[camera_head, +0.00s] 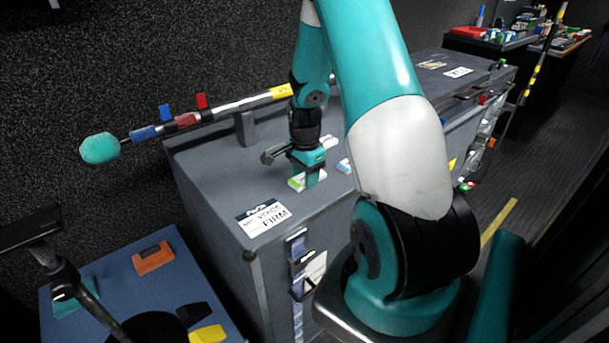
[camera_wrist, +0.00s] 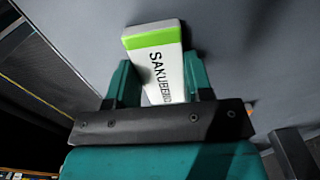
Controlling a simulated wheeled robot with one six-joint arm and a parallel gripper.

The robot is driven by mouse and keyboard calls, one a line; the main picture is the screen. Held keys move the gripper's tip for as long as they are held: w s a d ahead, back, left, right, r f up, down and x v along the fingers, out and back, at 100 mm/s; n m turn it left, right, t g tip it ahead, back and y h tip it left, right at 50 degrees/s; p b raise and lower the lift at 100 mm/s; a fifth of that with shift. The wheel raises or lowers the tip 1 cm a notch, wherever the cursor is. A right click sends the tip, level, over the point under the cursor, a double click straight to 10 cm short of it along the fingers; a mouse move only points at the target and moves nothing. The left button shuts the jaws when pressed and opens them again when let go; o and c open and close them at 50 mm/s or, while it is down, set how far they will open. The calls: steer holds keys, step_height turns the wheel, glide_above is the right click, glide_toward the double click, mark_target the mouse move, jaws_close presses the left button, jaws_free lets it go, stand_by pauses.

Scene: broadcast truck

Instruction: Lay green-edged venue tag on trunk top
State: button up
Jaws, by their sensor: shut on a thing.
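The green-edged venue tag (camera_wrist: 155,62) is a white block with a bright green end and black lettering that reads roughly "SAKURE", its end partly hidden. My gripper (camera_wrist: 160,85) is shut on its sides in the wrist view. In the head view the tag (camera_head: 297,184) shows at my gripper (camera_head: 308,180), low over the grey trunk top (camera_head: 225,165). I cannot tell whether the tag touches the trunk top.
A white label card (camera_head: 263,218) lies at the trunk's near corner. A blue-edged tag (camera_head: 344,166) is right of my gripper. A boom pole with a teal foam end (camera_head: 100,148) rests across the left side. A blue surface (camera_head: 190,262) at lower left bears an orange block (camera_head: 153,257).

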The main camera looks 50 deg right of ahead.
steer(key=shift+f, duration=0.15)
steer(key=o, duration=0.9)
step_height(320, 180, up, 12)
steer(key=w+a+r+n+t+y, duration=0.1)
steer(key=a+r+n, duration=0.25)
steer(key=a, duration=0.35)
steer(key=w+a+r+n, duration=0.1)
steer(key=a+r+n, duration=0.1)
steer(key=a+n, duration=0.35)
steer(key=s+a+r+n+y, duration=0.1)
steer(key=s+a+r+n, duration=0.1)
steer(key=s+a+n, duration=0.3)
steer(key=s+a+r+n+y, duration=0.1)
steer(key=s+a+n, duration=0.5)
steer(key=a, duration=0.6)
steer(key=s+a+r+n+g+y, duration=0.1)
steer(key=s+a+r+n, duration=0.2)
steer(key=s+a+n, duration=0.3)
steer(key=shift+a+n+p, duration=0.45)
steer(key=shift+a+n, duration=0.45)
steer(key=shift+a, duration=0.3)
